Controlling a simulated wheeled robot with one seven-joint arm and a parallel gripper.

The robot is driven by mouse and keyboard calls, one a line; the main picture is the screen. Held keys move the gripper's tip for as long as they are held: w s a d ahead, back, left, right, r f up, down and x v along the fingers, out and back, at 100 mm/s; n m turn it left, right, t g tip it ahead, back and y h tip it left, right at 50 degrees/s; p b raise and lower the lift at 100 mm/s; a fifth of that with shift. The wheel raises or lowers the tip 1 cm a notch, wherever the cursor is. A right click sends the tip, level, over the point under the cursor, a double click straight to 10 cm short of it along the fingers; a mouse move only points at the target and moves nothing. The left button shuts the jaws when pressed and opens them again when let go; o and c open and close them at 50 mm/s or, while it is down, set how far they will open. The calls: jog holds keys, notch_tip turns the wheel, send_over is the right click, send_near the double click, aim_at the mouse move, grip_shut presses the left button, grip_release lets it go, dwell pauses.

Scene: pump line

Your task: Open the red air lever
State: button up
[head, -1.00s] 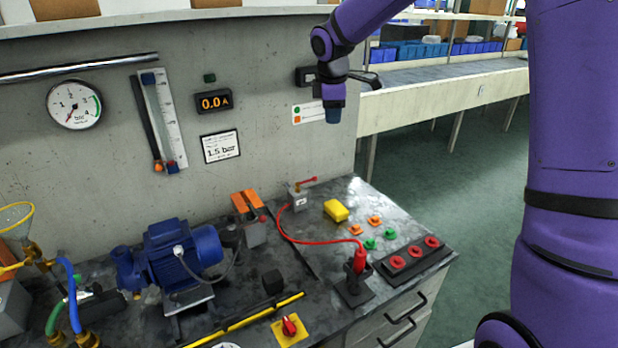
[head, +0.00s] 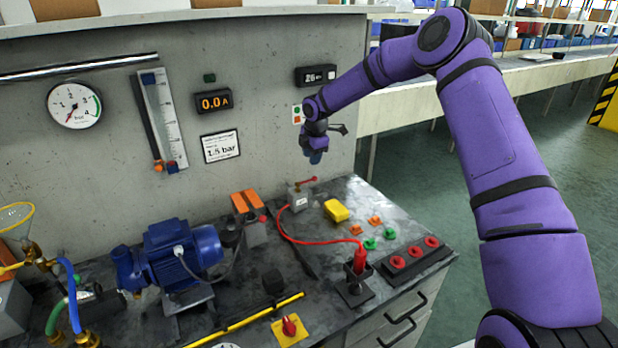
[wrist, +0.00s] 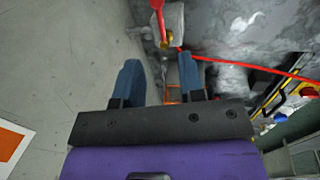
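The red air lever (head: 307,181) sticks out to the right from the top of a small grey valve block (head: 299,199), at the foot of the back panel. In the wrist view the red lever (wrist: 157,8) is at the top edge, cut off by the frame, with the grey block (wrist: 171,28) beside it. My gripper (head: 316,158) hangs pointing down just above the lever, apart from it. In the wrist view my gripper (wrist: 159,78) has its two blue fingers spread with nothing between them.
A red hose (head: 287,236) runs from the valve block to a red-topped fitting (head: 360,258). A yellow box (head: 336,210) and orange and green buttons lie right of the block. An orange-topped grey device (head: 248,207) stands left. The back panel (head: 270,160) is close behind.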

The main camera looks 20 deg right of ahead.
aim_at(309, 180)
jog(key=f, duration=0.3)
jog(key=w+f, duration=0.1)
jog(key=f, duration=0.5)
jog(key=shift+w+a+f, duration=0.25)
jog(key=shift+w, duration=0.15)
grip_shut()
